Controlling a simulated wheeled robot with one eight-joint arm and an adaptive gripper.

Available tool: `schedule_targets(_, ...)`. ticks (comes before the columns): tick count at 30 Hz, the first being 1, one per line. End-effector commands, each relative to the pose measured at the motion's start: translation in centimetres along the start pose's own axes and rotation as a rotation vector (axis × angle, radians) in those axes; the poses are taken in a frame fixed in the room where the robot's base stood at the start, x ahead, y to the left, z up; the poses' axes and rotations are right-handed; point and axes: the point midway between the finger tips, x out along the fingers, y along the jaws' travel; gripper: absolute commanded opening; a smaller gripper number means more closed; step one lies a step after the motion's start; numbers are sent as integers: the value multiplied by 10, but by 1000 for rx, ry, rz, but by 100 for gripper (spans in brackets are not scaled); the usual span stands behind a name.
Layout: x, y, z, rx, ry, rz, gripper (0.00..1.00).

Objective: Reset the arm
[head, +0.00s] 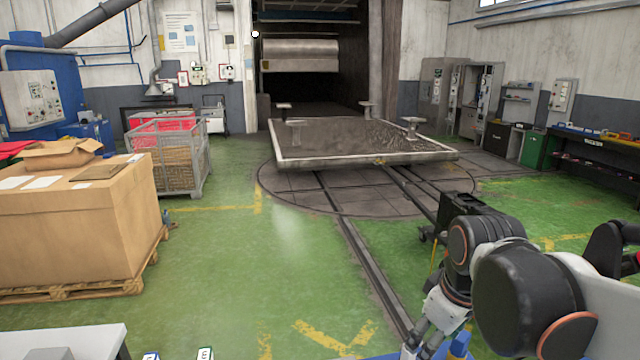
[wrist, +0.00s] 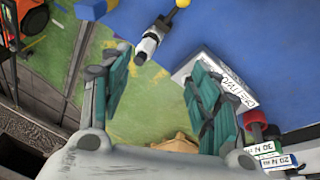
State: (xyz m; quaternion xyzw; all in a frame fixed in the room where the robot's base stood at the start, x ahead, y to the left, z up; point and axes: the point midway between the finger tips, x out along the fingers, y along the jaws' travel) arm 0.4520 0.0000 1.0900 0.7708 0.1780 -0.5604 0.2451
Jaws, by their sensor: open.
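My arm enters the head view from the right, with its black joints and white links (head: 445,305) bent down toward the lower edge. Nothing is held between the fingers. Beyond them lies a blue surface (wrist: 240,30). A silver and black object with a yellow end (wrist: 149,42) shows past the fingertips. A white item with black lettering (wrist: 236,92) is partly hidden behind the right finger.
A large cardboard box (head: 75,235) on a pallet stands at left, with a wire crate (head: 185,170) behind it. The flat rail wagon (head: 300,158) sits on the turntable (head: 275,188) at the back. A black cart (head: 465,210) is close to my arm. The green floor (head: 260,260) is clear mid-left.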

Motion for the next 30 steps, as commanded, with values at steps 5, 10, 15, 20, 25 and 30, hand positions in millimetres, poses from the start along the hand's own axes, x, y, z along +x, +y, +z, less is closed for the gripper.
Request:
schedule_targets(5, -13, -18, 25, 195, 86, 49, 56)
schedule_targets(10, -19, -33, 46, 381, 177, 80, 56)
schedule_targets(15, -20, -44, 61, 527, 253, 92, 56)
schedule_targets(20, -20, -48, 68, 598, 291, 94, 56)
schedule_targets(25, -20, -49, 69, 614, 299, 94, 56)
schedule_targets(30, -20, -49, 69, 612, 298, 94, 33)
